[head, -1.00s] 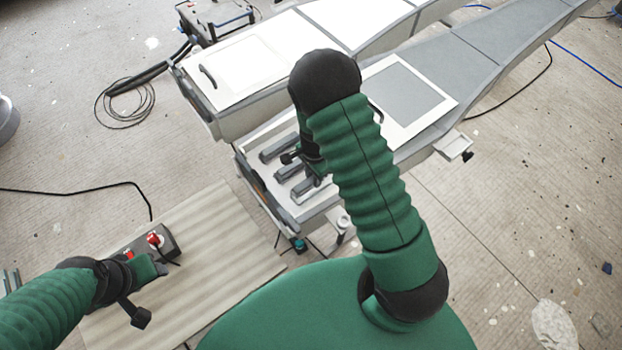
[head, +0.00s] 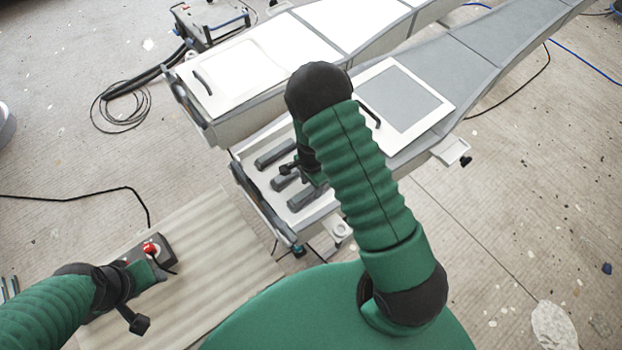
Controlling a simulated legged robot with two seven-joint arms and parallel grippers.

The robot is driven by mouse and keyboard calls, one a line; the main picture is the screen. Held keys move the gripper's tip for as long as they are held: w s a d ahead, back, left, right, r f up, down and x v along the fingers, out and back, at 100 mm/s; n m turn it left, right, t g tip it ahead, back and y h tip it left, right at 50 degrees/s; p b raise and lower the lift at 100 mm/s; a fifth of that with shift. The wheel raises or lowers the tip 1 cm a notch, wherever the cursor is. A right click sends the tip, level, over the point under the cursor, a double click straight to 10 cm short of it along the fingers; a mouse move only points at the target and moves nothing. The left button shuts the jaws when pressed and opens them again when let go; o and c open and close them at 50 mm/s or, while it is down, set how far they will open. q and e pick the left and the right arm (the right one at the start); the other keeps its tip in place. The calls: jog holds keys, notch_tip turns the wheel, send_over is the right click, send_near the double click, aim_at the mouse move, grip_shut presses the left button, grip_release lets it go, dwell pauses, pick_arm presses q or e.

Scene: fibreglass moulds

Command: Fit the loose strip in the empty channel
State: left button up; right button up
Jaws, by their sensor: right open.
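Several short dark grey strips lie on the pale end of the near mould (head: 240,158): an upper one (head: 274,152), a middle one (head: 281,183) partly behind my gripper, and a lower one (head: 308,198). I cannot tell which is loose, nor make out the empty channel. My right gripper (head: 302,174) is open, pointing down over the middle and lower strips. My own arm hides much of it, and whether it touches a strip is unclear. My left gripper (head: 148,298) is at the lower left, away from the strips; its jaw opening is unclear.
A white-topped mould (head: 265,75) with a black handle stands behind. A white-framed grey panel (head: 405,95) lies right of my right arm. A control box with a red button (head: 151,250) sits on a ribbed mat (head: 220,245) near my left gripper. Cables cross the floor.

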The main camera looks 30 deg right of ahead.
aim_at(310, 190)
notch_tip(310, 190, up, 11)
jog(key=b, duration=0.2)
jog(key=s+a+r+n+t, duration=0.3)
jog(key=s+a+r+n, duration=0.6)
jog(key=n, duration=0.8)
jog(key=f+b, duration=0.3)
jog(key=f, duration=0.1)
jog(key=f+b, duration=0.3)
jog(key=b, duration=0.1)
jog(key=d+f+b, duration=0.1)
jog(key=f+b, duration=0.3)
jog(key=shift+s+f, duration=0.3)
jog(key=shift+w+r+p, duration=0.1)
jog(key=shift+r+p, duration=0.3)
